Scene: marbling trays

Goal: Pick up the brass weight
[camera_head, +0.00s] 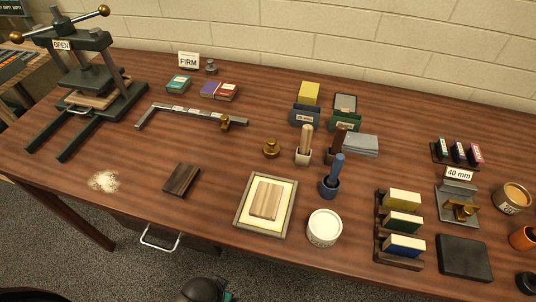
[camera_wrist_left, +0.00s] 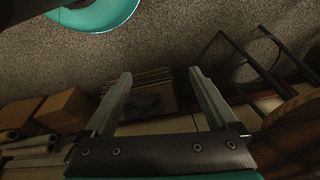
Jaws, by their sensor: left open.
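The brass weight (camera_head: 271,148) is a small round golden piece with a knob on top. It stands upright on the wooden table, left of a pale holder with a wooden handle in it (camera_head: 304,150). Nothing touches it. My left gripper (camera_wrist_left: 160,76) shows in the left wrist view with its two fingers apart and nothing between them. Beyond it are the floor and boxes, and the weight is not in that view. My right gripper is in neither view.
A framed tray (camera_head: 240,225) with a wooden block lies in front of the weight. A long metal bar with a brass clamp (camera_head: 190,115) lies behind left, a press (camera_head: 95,75) far left. A dark block (camera_head: 181,180) lies front left, with bare table between it and the weight.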

